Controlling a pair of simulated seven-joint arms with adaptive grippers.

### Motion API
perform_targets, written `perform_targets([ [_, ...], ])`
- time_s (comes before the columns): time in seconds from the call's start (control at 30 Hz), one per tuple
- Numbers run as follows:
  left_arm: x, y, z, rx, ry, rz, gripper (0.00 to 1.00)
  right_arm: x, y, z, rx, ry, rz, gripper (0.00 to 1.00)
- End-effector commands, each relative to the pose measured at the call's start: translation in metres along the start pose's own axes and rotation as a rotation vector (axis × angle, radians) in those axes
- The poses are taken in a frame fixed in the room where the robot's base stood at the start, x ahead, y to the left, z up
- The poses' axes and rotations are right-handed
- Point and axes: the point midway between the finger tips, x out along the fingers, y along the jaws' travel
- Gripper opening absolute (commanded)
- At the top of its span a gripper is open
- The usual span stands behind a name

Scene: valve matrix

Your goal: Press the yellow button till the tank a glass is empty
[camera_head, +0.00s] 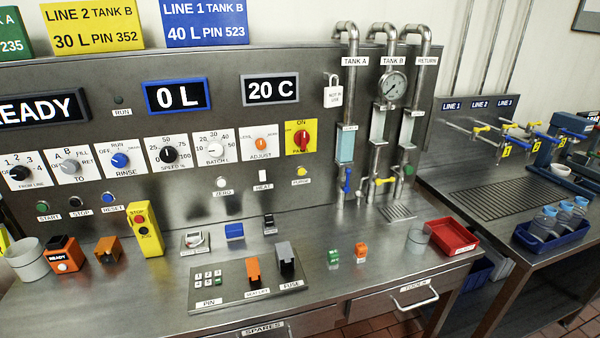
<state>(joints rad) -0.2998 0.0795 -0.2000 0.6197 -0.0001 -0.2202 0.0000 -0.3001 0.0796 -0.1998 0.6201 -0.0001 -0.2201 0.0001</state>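The tank A glass (346,147) is on the left pipe and shows pale blue inside. Under it is a blue valve handle (346,181). The tank B glass (378,126) and the return glass (407,128) stand to its right and look mostly clear. Neither of my grippers is in view.
A yellow stop box (146,230), an orange ready box (65,254) and a grey bucket (26,262) stand at the left. A clear cup (418,238) and a red tray (453,237) are at the right.

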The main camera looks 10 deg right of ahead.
Motion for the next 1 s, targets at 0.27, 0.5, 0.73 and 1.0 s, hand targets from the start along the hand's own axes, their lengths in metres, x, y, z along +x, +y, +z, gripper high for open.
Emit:
perform_targets([
  [0.27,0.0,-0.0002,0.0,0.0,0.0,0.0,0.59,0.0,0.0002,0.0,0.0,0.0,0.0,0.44],
  [0.5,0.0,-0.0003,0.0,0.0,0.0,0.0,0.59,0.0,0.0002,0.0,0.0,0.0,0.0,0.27],
  [0.73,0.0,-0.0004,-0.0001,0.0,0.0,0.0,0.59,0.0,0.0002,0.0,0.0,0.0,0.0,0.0],
  [1.0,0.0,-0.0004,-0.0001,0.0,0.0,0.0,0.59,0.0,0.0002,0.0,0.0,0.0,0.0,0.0],
])
